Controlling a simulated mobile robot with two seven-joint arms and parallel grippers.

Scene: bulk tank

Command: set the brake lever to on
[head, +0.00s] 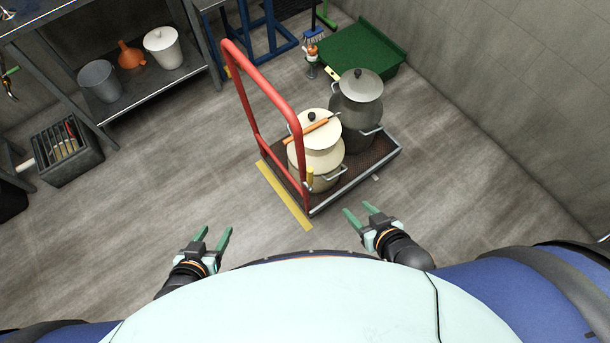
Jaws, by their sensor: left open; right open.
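A cart (381,163) with a dark deck and a red push handle (262,87) stands ahead of me. A small upright yellow piece (310,177) shows at the cart's near end, beside the foot of the red handle; it looks like the brake lever, but its setting cannot be told. My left gripper (215,231) is open and empty, left of the cart and nearer to me. My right gripper (357,207) is open and empty, in front of the cart's near right side. Neither gripper touches the cart.
A cream pot (318,160) and a grey pot (357,112) stand on the cart; a rolling pin (311,129) lies on the cream pot. A yellow floor strip (285,197) runs along the cart's near left end. A shelf (145,95) stands left; the floor between is clear.

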